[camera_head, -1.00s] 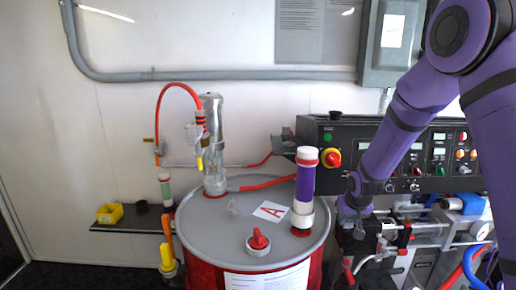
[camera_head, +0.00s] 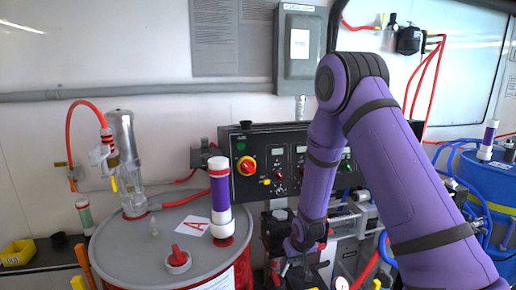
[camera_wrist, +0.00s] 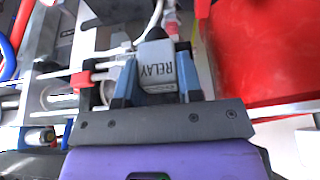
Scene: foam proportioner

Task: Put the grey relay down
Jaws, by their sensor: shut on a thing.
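The grey relay (camera_wrist: 157,66), a small block lettered RELAY, sits between the two blue-grey fingers of my gripper (camera_wrist: 156,80) in the wrist view. The fingers are shut on its sides. A white cable and a reddish-pink connector show at its far end. What lies directly under the relay is hard to tell. In the head view my purple arm reaches down in front of the black control panel (camera_head: 270,163), over the pump fittings. The relay cannot be made out there.
A grey-topped drum (camera_head: 130,245) with a purple-and-white cylinder (camera_head: 221,200) stands left of my arm. A blue drum (camera_head: 490,185) with hoses is at the right. In the wrist view, metal rods and fittings lie left and a red surface (camera_wrist: 255,55) right.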

